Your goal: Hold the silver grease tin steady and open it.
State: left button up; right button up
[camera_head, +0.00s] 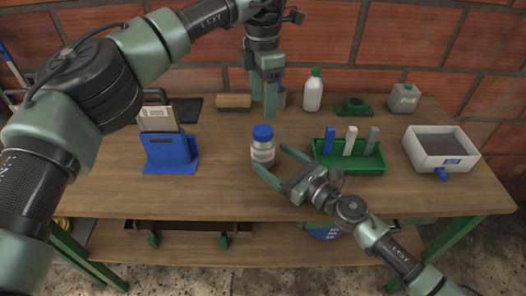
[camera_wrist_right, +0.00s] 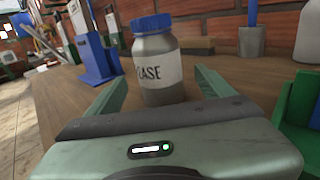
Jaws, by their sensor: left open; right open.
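The grease tin (camera_head: 263,152) is a grey jar with a blue screw lid (camera_head: 263,132) and a white label. It stands upright on the wooden bench, lid on. My right gripper (camera_head: 270,160) is open low at the tin, with one finger on each side. In the right wrist view the tin (camera_wrist_right: 158,68) stands between the spread fingers (camera_wrist_right: 165,88), its label partly reading "EASE"; gaps show beside it. My left gripper (camera_head: 264,107) is open and empty, pointing down above and behind the tin.
A green tray (camera_head: 350,168) with blue, white and grey blocks stands right of the tin. A white box (camera_head: 440,160) with a blue tap is farther right. A blue holder (camera_head: 168,152) stands left. A white bottle (camera_head: 313,92) and wooden block (camera_head: 233,102) are behind. The bench front is clear.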

aim_at(256, 146)
jog(key=x, duration=0.7)
jog(key=shift+w+a, duration=0.1)
jog(key=shift+a, duration=0.05)
jog(key=shift+r, duration=0.1)
grip_shut()
